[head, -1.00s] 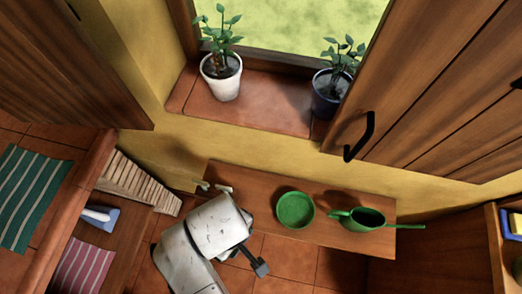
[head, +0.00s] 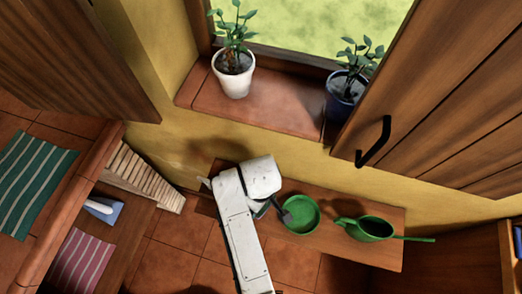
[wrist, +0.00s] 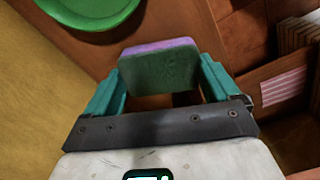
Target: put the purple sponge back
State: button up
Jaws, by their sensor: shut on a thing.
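The purple sponge (wrist: 160,62) shows in the wrist view as a block with a purple edge and a dark green face. My gripper (wrist: 162,78) is shut on it, with a teal finger at each side. The sponge is held over the wooden shelf; its height above the shelf is hard to tell.
A green plate (head: 300,215) and a green watering can (head: 371,228) stand on the wooden shelf (head: 385,255). Potted plants, white (head: 234,75) and blue (head: 343,95), stand on the sill above. A blue-and-white object (head: 103,210) lies at left near a pink striped cloth (head: 82,262).

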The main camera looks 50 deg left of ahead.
jog(key=shift+f, duration=0.6)
jog(key=o, duration=0.7)
jog(key=shift+c, duration=0.2)
notch_tip(320, 180, up, 12)
